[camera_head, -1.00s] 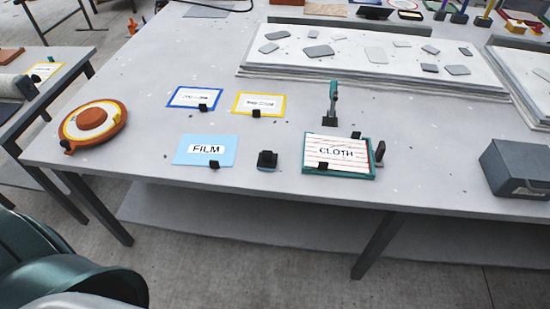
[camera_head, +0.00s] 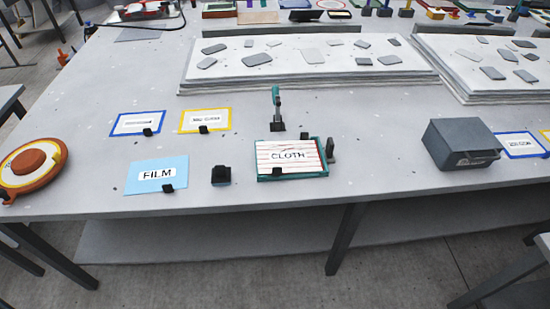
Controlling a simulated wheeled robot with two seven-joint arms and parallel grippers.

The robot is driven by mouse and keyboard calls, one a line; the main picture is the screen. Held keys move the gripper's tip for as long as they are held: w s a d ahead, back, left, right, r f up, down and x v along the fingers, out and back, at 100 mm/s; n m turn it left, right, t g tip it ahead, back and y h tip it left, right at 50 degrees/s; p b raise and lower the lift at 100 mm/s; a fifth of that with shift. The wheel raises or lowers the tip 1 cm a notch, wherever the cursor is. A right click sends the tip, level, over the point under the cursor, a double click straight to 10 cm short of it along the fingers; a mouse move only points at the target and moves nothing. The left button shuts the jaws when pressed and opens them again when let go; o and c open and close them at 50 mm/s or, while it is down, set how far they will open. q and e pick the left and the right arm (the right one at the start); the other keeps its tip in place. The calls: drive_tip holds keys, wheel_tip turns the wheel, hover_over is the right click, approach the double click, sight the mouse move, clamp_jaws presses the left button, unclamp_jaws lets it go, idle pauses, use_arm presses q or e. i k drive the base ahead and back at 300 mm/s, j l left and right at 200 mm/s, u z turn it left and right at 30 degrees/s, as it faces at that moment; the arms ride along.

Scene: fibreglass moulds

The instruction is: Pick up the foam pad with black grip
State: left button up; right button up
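I cannot pick out the foam pad with black grip for certain. A small dark block (camera_head: 221,175) stands near the table's front edge, between the FILM card and the CLOTH tray; at this size I cannot tell whether it is a pad. An upright teal and black hand tool (camera_head: 277,110) stands behind the CLOTH tray. A dark upright piece (camera_head: 330,151) stands at that tray's right side. Neither of my grippers is in view.
The grey table (camera_head: 380,200) carries a blue FILM card (camera_head: 156,175), a green-edged CLOTH tray (camera_head: 291,158), an orange round case (camera_head: 33,165) and a grey box (camera_head: 461,144). White stacked sheets (camera_head: 300,62) with grey pieces lie behind.

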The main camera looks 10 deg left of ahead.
sight(221, 174)
drive_tip(key=k+j+z, duration=0.1)
drive_tip(key=j+z, duration=0.15)
drive_tip(key=z, duration=0.15)
drive_tip(key=k+j+z, duration=0.1)
drive_tip(key=j+z, duration=0.15)
drive_tip(key=z, duration=0.15)
drive_tip(key=k+j+z, duration=0.4)
drive_tip(key=k+j, duration=1)
drive_tip(key=j, duration=0.1)
